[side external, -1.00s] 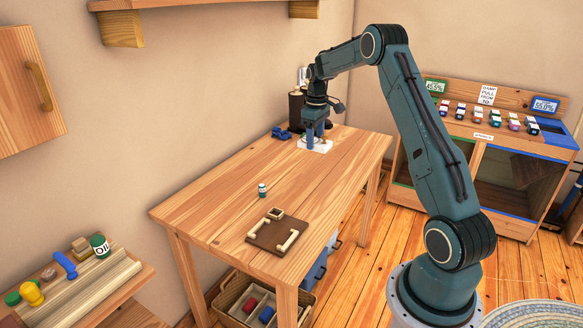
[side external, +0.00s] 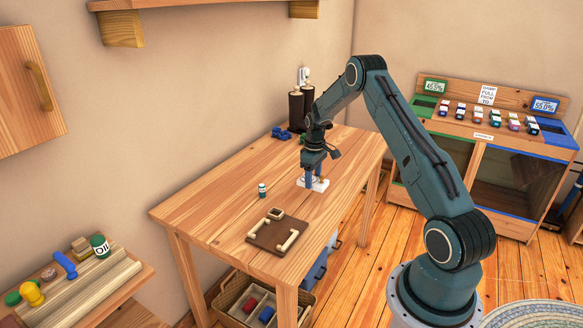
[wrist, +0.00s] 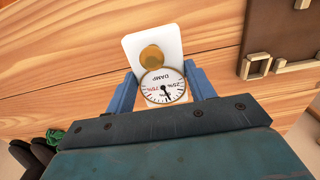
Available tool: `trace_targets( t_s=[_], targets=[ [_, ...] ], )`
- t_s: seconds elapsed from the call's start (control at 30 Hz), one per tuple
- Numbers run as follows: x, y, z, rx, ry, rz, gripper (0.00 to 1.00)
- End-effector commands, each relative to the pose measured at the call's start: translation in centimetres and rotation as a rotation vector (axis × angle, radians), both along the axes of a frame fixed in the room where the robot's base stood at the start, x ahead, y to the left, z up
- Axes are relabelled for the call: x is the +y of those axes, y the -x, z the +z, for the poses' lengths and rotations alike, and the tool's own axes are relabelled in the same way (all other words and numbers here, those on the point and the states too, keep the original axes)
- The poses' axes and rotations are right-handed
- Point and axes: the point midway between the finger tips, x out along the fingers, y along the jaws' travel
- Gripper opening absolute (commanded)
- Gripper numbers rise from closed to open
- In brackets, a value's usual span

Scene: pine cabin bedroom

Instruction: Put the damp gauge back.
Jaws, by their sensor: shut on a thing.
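The damp gauge (wrist: 165,88) is a round white dial marked DAMP with a brass rim. It sits with a brass knob (wrist: 151,57) on a white plate (wrist: 153,42). My gripper (wrist: 165,92) is shut on the gauge, one blue finger on each side. In the side view my gripper (side external: 313,181) points down over the table, and the white plate (side external: 322,186) shows at its fingertips. I cannot tell whether the plate touches the table. The fingers hide most of the dial there.
A brown board (side external: 265,236) with cream rails lies at the table's near end. A small bottle (side external: 262,190) stands left of my gripper. Dark cylinders (side external: 296,110) and a blue item (side external: 281,133) are at the back. The wooden table (side external: 220,205) is otherwise mostly clear.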

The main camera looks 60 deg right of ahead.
Motion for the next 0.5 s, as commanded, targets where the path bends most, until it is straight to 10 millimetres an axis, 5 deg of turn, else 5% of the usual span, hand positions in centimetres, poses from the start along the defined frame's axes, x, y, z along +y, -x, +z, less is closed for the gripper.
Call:
trace_targets(
  t_s=[0.5],
  targets=[
    [0.0, 0.0, -2.4, 0.0, -0.001, 0.0, 0.27]
  ],
)
